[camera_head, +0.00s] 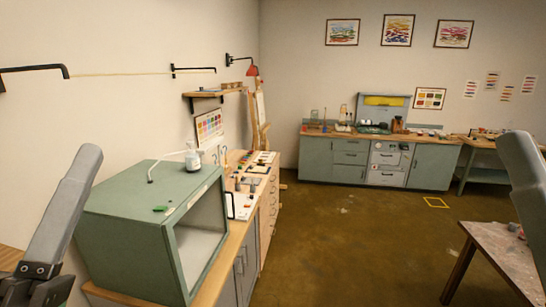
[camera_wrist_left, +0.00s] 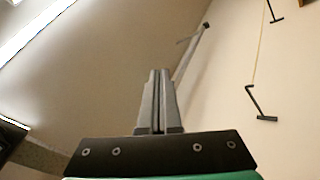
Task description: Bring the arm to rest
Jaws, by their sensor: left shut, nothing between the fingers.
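My left gripper (camera_wrist_left: 159,76) shows in the left wrist view with its two grey fingers pressed together and nothing between them. It is clear of any object, with the bare wall and ceiling behind it. In the head view a grey link of my left arm rises at the lower left, in front of the green cabinet's left side. A grey link of my right arm shows at the right edge. My right gripper is out of view.
A green open-fronted cabinet (camera_head: 135,235) stands on the left bench, with a flask (camera_head: 192,158) on top. A wooden table (camera_head: 495,250) is at the lower right. Wall brackets (camera_head: 35,69) hold a cord at the upper left. The middle floor (camera_head: 350,240) is clear.

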